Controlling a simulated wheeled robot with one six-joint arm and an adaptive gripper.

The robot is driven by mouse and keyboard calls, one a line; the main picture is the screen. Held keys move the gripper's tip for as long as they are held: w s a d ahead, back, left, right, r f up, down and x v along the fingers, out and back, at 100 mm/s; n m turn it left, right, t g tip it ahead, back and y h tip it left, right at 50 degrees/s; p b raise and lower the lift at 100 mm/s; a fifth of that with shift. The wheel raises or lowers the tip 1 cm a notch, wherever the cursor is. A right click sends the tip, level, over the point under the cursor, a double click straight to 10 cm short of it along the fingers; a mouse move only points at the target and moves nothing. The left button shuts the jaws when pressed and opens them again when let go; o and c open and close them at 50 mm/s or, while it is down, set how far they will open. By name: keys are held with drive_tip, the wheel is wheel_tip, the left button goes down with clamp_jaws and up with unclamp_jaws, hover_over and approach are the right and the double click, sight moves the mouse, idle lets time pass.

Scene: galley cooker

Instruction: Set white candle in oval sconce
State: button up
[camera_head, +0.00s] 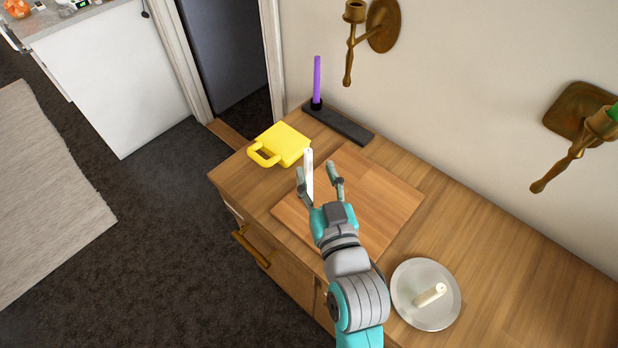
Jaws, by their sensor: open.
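A slim white candle (308,165) shows upright at the left part of the wooden board, close to the left finger of my gripper (318,173). My gripper is open, with the candle between or just beside its fingers; I cannot tell whether they touch. The candle's lower end is partly hidden by my gripper. The oval sconce (383,26) is on the wall at the top, a bronze oval backplate with an arm and a cup (354,12). The cup looks empty, though its inside barely shows.
A second sconce (575,112) with a squarish plate holds something green at right. A yellow handled object (285,143), a purple candle (317,80) in a dark tray (345,127), and a plate (410,312) with a short cream candle (431,294) surround the board (390,190).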

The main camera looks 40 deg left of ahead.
sight(309, 159)
drive_tip(key=shift+f+x, duration=0.2)
drive_tip(key=shift+x, duration=1.35)
drive_tip(key=shift+f+x, duration=0.25)
drive_tip(key=shift+x, duration=1.3)
clamp_jaws()
